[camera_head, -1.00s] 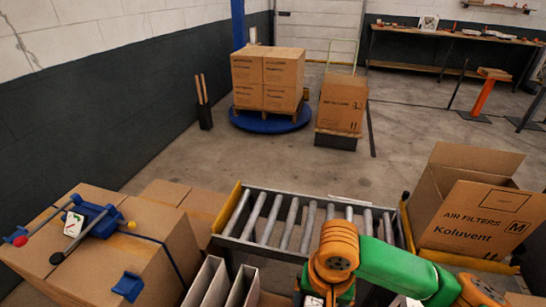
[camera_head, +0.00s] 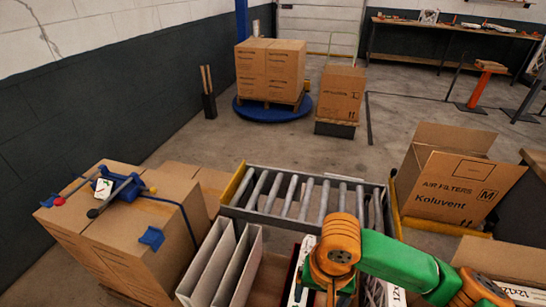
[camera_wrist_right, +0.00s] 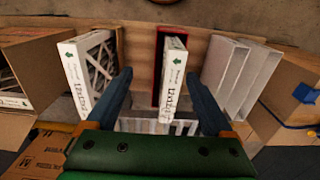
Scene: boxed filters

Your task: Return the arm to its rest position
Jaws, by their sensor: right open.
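My right arm (camera_head: 400,268), green with orange joints, comes in from the right in the head view and bends down over the work surface. Its fingers are hidden there below the orange joint. In the right wrist view my right gripper (camera_wrist_right: 160,74) has its two blue fingers spread wide. A white-framed filter in a red-edged slot (camera_wrist_right: 173,75) shows beyond and between the fingers; I see no contact with it. Another white filter (camera_wrist_right: 88,70) stands to the left of the fingers. My left gripper is not in view.
White dividers (camera_head: 225,270) stand left of the arm, with a roller conveyor (camera_head: 300,193) behind. An open Koluvent carton (camera_head: 455,190) stands at the right. Strapped cartons (camera_head: 150,235) with a blue tool on top are at the left. Floor beyond the conveyor is mostly clear.

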